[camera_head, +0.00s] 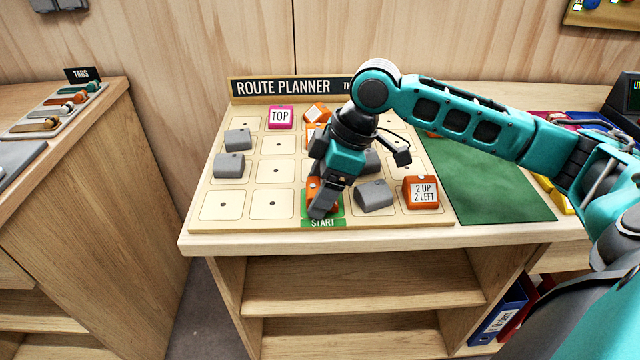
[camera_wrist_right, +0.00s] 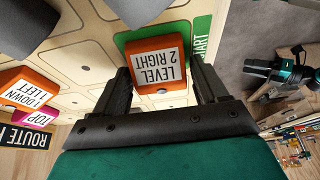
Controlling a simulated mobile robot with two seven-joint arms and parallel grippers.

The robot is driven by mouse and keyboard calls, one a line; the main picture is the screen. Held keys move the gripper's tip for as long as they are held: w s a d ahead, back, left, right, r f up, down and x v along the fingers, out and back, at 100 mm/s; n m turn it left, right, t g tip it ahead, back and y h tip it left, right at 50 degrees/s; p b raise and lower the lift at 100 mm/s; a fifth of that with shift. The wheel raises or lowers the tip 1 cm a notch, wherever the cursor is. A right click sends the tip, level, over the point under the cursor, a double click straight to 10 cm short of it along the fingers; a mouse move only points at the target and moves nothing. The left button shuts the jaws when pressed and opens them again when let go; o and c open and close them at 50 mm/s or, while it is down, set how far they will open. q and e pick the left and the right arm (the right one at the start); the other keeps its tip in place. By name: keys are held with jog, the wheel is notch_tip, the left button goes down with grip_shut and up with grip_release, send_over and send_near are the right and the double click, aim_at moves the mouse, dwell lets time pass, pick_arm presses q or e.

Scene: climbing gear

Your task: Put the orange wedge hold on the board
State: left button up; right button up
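My right gripper (camera_head: 322,200) is low over the START cell at the board's front edge. In the right wrist view its two fingers (camera_wrist_right: 162,75) stand on either side of an orange block (camera_wrist_right: 157,68) labelled "LEVEL 2 RIGHT", with narrow gaps, so it looks open. That block (camera_head: 312,184) sits on the board (camera_head: 210,190) and is mostly hidden by the gripper in the head view. Other orange blocks are at the back (camera_head: 317,112), behind the gripper, and at front right (camera_head: 421,192), labelled "2 UP 2 LEFT". I cannot tell which is the wedge.
Grey holds (camera_head: 229,165) and a pink TOP block (camera_head: 281,117) sit on the board. A green mat (camera_head: 490,185) lies to the right, mostly bare. An orange piece partly shows at its back left, under my arm. A tray of tags (camera_head: 60,110) is at far left.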

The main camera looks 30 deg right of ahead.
jog(key=shift+o, duration=1.2)
jog(key=shift+r, duration=0.1)
jog(key=p+v, duration=0.2)
jog(key=v, duration=1)
jog(key=shift+a, duration=0.1)
